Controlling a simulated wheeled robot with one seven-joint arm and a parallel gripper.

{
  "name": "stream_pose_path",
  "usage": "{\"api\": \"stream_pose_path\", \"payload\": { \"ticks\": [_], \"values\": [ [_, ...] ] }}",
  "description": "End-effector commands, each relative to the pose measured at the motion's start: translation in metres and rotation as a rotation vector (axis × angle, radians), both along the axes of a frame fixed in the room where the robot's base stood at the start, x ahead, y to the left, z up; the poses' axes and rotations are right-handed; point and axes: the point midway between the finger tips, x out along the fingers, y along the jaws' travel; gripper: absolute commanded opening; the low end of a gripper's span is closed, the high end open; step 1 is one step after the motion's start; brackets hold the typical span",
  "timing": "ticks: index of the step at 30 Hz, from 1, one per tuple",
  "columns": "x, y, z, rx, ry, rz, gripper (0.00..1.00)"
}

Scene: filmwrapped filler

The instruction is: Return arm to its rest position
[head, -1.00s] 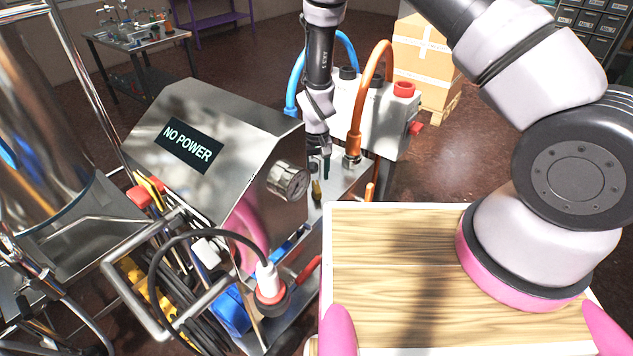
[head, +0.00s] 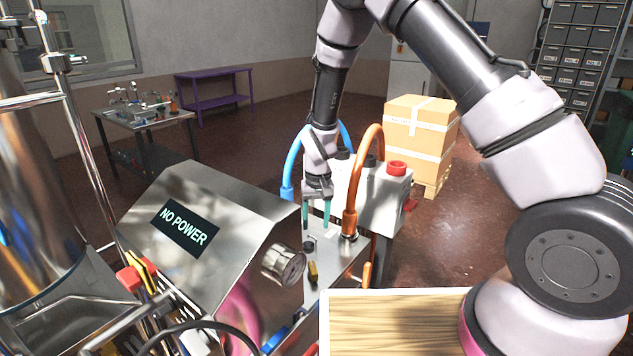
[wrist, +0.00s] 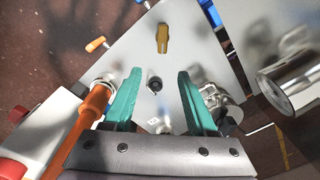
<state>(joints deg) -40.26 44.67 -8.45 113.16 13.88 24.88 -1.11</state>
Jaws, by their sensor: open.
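My gripper (head: 316,214) points down in the head view, above the metal top plate (head: 338,262) of the machine, between the blue hose and the orange hose. Its two teal fingers stand apart with nothing between them. In the wrist view my gripper (wrist: 155,90) also shows open and empty.
An orange hose (head: 352,190) and a blue hose (head: 287,180) rise close beside my gripper. Cardboard boxes (head: 418,135) stand behind. A wooden board (head: 395,325) is in front.

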Motion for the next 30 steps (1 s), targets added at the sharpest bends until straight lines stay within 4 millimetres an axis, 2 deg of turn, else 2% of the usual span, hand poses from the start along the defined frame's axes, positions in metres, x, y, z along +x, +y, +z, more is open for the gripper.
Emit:
{"api": "stream_pose_path", "payload": {
  "ticks": [1,6,10,14,18,21,27,30],
  "values": [
    [0.008,-0.007,0.028,0.027,-0.017,-0.028,0.57],
    [0.019,-0.04,0.121,0.107,-0.064,-0.115,0.57],
    [0.016,-0.072,0.186,0.161,-0.108,-0.176,0.57],
    [0.003,-0.106,0.245,0.207,-0.157,-0.234,0.57],
    [-0.02,-0.143,0.3,0.247,-0.215,-0.293,0.57],
    [-0.041,-0.168,0.334,0.271,-0.262,-0.334,0.57],
    [-0.095,-0.212,0.385,0.303,-0.361,-0.413,0.57],
    [-0.124,-0.23,0.402,0.31,-0.413,-0.451,0.57]
  ]
}}
